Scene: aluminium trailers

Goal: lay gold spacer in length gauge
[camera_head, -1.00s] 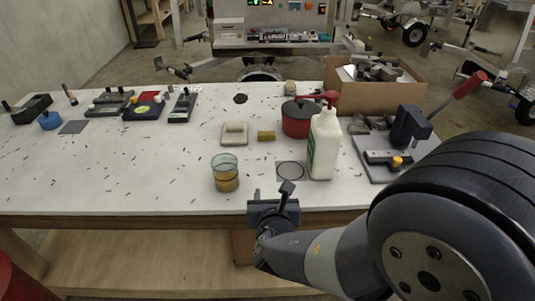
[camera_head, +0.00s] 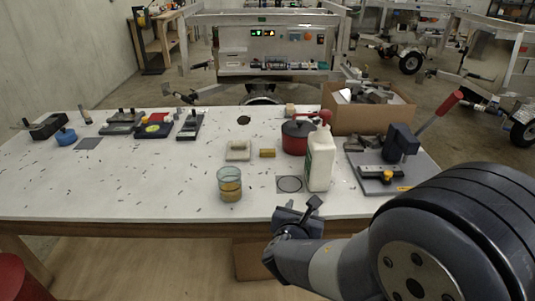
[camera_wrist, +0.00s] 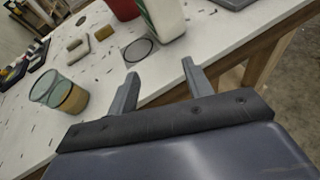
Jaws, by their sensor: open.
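The gold spacer looks to be the small gold block (camera_head: 267,153) lying on the white bench; it also shows in the wrist view (camera_wrist: 74,45). Just left of it is a pale block with a recess (camera_head: 238,151), also in the wrist view (camera_wrist: 78,51). I cannot tell for sure which item is the length gauge; this pale block may be it. The spacer lies beside the pale block, apart from it. My gripper (camera_head: 298,207) is open and empty near the bench's front edge, well short of the spacer. Its two spread fingers show in the wrist view (camera_wrist: 160,74).
A glass jar with amber contents (camera_head: 230,184) and a white bottle with a red top (camera_head: 320,160) stand near the front. Behind are a red pot (camera_head: 296,138) and a cardboard box (camera_head: 370,115). A lever fixture (camera_head: 385,172) is at right. Dark devices sit at left.

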